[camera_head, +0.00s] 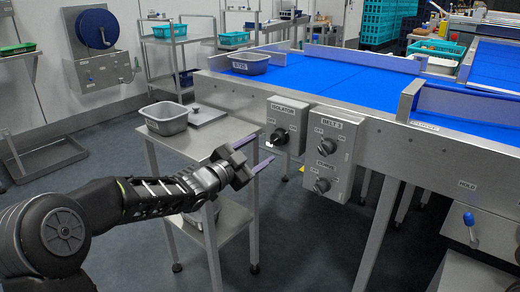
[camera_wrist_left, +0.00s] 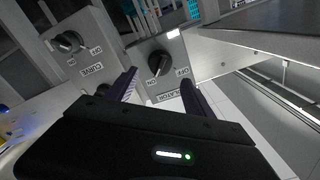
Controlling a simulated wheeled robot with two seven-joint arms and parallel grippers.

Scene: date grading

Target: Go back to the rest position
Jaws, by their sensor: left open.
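My left gripper (camera_head: 258,158) reaches in from the left in the head view and is open and empty. Its fingers (camera_wrist_left: 160,92) also show spread apart in the left wrist view. The fingertips are in front of the isolator box, pointing toward its black rotary knob (camera_head: 279,137); a small gap seems to lie between, but I cannot tell exactly. The knob (camera_wrist_left: 159,63) shows between the fingers in the wrist view. My right gripper is not in view.
A steel side table (camera_head: 222,134) with a grey tub (camera_head: 165,118) stands beneath and left of my gripper. A control box with two knobs (camera_head: 327,152) adjoins the isolator at right. The blue conveyor belt (camera_head: 325,75) runs behind. Open floor (camera_head: 120,220) lies left.

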